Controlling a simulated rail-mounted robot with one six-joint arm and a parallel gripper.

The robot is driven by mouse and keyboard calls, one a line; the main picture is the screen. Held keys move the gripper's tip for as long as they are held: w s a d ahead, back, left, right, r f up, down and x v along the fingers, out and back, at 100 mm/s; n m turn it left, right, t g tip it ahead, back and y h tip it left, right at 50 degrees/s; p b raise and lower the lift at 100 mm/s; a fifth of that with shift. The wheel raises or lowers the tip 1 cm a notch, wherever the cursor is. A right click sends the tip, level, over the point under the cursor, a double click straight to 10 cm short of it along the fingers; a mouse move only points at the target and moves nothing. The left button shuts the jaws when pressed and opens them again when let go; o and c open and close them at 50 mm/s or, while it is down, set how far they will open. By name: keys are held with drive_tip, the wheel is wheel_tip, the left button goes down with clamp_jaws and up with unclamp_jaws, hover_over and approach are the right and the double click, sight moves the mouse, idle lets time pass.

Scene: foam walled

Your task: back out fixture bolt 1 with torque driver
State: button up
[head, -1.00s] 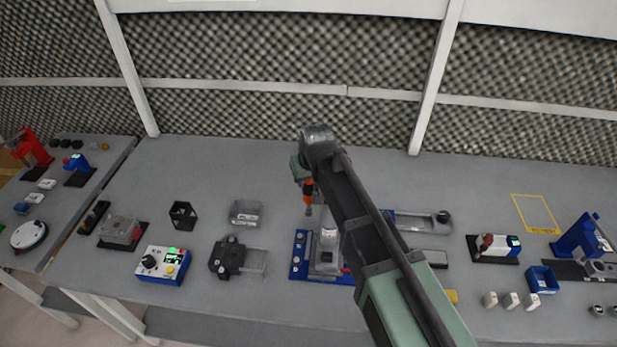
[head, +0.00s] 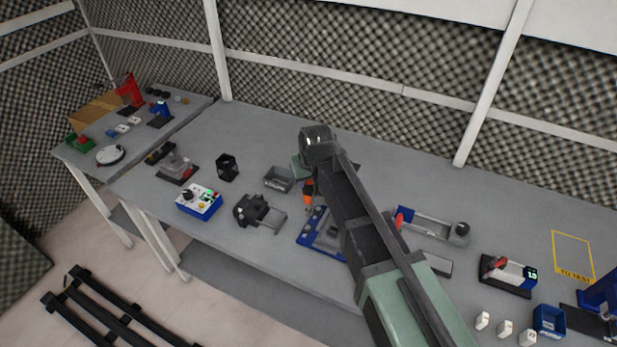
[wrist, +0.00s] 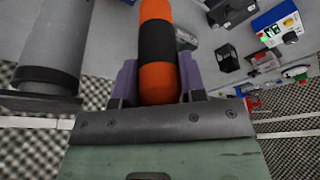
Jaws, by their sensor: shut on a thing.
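My gripper (wrist: 158,82) is shut on the torque driver (wrist: 157,50), which has an orange handle with a black band. Small round heads show along the plate's left edge, but I cannot tell which is bolt 1. I cannot tell whether the driver's tip touches anything.
A black clamp-like device (head: 250,208) and a grey tray (head: 279,179) stand left of the fixture. A blue control box (head: 199,202) is further left. A blue-and-black holder (head: 549,320) and small white blocks (head: 505,327) are at the right.

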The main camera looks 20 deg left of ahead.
sight(307, 193)
drive_tip(key=shift+s, duration=0.15)
drive_tip(key=shift+a+f, duration=0.1)
drive_tip(key=shift+a, duration=0.15)
wheel_tip(307, 193, down, 6)
drive_tip(key=b, duration=0.5)
drive_tip(key=shift+b, duration=0.4)
drive_tip(key=shift+f+b, duration=0.45)
drive_tip(key=shift+b, duration=0.15)
idle(1.0)
drive_tip(key=shift+r+p, duration=0.5)
drive_tip(key=shift+p, duration=0.05)
idle(0.6)
drive_tip(key=shift+r+p, duration=2.35)
drive_tip(key=shift+r, duration=0.15)
